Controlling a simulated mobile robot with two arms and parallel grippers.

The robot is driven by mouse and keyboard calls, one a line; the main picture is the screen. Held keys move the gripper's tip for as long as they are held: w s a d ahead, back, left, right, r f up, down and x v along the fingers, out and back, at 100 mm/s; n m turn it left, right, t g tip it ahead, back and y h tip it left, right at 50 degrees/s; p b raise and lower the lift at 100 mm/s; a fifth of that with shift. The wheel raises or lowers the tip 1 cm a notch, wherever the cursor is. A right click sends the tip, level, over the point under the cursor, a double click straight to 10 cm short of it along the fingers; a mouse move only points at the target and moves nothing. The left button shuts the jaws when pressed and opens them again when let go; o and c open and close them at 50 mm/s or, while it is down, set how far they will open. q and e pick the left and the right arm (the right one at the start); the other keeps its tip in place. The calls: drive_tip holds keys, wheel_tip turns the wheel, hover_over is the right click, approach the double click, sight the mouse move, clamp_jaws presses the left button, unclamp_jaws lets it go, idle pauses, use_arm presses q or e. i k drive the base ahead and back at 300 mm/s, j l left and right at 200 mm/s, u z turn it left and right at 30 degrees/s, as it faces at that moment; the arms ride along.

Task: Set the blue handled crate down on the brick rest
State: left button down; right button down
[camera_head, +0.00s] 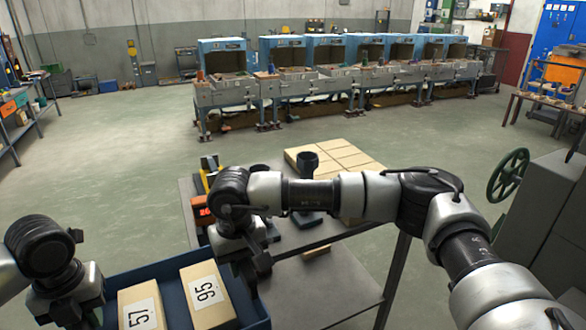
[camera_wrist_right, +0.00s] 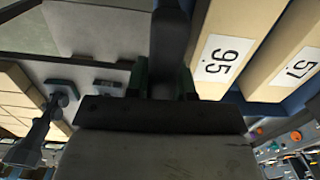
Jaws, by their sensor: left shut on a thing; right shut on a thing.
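The blue crate (camera_head: 168,265) is at the lower left in the head view, holding two tan blocks labelled 57 (camera_head: 140,308) and 95 (camera_head: 207,297). My right gripper (camera_head: 252,272) is shut on the crate's right side; in the right wrist view a dark handle bar (camera_wrist_right: 170,45) runs between its fingers. My left gripper (camera_head: 72,312) is shut at the crate's left side, its grip partly hidden by my wrist. A bed of tan bricks (camera_head: 345,157), which looks like the brick rest, lies on the grey table, beyond and right of the crate. My right forearm covers part of it.
The grey table (camera_head: 325,285) has bare room at its near right. A dark cup-topped stand (camera_head: 308,165) and an orange display unit (camera_head: 201,207) stand on it. A green handwheel (camera_head: 508,175) and grey cabinet (camera_head: 552,205) are at right. Blue-framed stations (camera_head: 225,85) line the back.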

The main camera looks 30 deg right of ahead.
sight(345, 168)
drive_tip(key=u, duration=1.2)
drive_tip(key=i+j+u, duration=0.1)
drive_tip(key=i+u, duration=0.3)
drive_tip(key=i, duration=0.2)
drive_tip(key=i+z, duration=0.45)
drive_tip(key=i, duration=0.2)
drive_tip(key=i+j+z, duration=0.15)
drive_tip(key=i+z, duration=0.3)
drive_tip(key=i, duration=0.2)
drive_tip(key=i+z, duration=0.35)
drive_tip(key=i, duration=0.2)
drive_tip(key=i+z, duration=0.35)
drive_tip(key=i, duration=0.2)
drive_tip(key=i+j+z, duration=0.15)
drive_tip(key=i, duration=0.95)
drive_tip(key=i+j+z, duration=0.1)
drive_tip(key=i+z, duration=0.35)
drive_tip(key=i, duration=0.6)
drive_tip(key=i+z, duration=0.95)
drive_tip(key=z, duration=0.2)
drive_tip(key=i+l+z, duration=0.1)
drive_tip(key=i+z, duration=0.85)
drive_tip(key=z, duration=0.15)
